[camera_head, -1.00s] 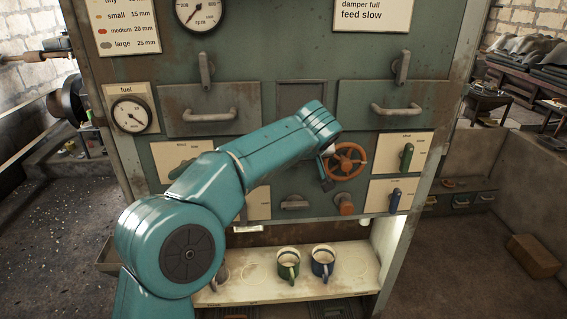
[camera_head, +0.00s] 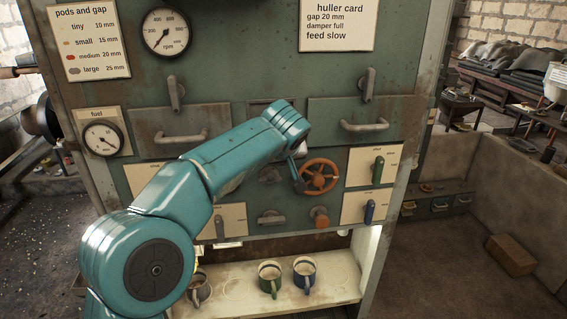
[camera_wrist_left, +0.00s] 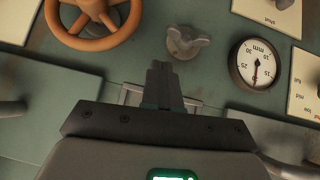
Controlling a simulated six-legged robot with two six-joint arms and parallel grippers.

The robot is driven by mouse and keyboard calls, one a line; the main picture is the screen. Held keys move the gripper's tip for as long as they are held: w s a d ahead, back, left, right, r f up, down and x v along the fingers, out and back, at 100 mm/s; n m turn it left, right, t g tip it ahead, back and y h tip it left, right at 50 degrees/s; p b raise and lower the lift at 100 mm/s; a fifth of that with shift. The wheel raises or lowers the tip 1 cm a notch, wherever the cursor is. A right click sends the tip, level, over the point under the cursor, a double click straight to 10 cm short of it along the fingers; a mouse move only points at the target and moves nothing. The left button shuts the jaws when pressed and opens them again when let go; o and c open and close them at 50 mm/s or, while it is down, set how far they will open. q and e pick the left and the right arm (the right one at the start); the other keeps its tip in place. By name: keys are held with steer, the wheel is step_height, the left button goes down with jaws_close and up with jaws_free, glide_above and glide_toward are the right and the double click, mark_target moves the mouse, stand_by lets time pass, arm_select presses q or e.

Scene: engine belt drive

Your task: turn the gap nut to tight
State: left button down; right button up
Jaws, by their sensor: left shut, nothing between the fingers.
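The gap nut, a grey wing nut (camera_wrist_left: 185,42), sits on the green panel, just beyond my left fingertips in the left wrist view. It looks apart from the fingers. My left gripper (camera_wrist_left: 163,68) is shut and empty, pointing at the panel. A round mm gauge (camera_wrist_left: 257,64) is beside the nut in the wrist view, which is upside down. My right gripper is not in view.
The handwheel (camera_wrist_left: 95,18) is close to the fingers. Drawer handles (camera_head: 364,126), an orange knob (camera_head: 320,217) and green (camera_head: 378,170) and blue (camera_head: 369,212) levers stick out of the panel. Several mugs (camera_head: 304,274) stand on the shelf below.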

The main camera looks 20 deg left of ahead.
arm_select(q)
steer(key=b+v, duration=0.1)
steer(key=v, duration=0.8)
steer(key=shift+d+r+b, duration=0.3)
steer(key=shift+r+b, duration=0.05)
steer(key=shift+b, duration=0.05)
steer(key=shift+s, duration=0.1)
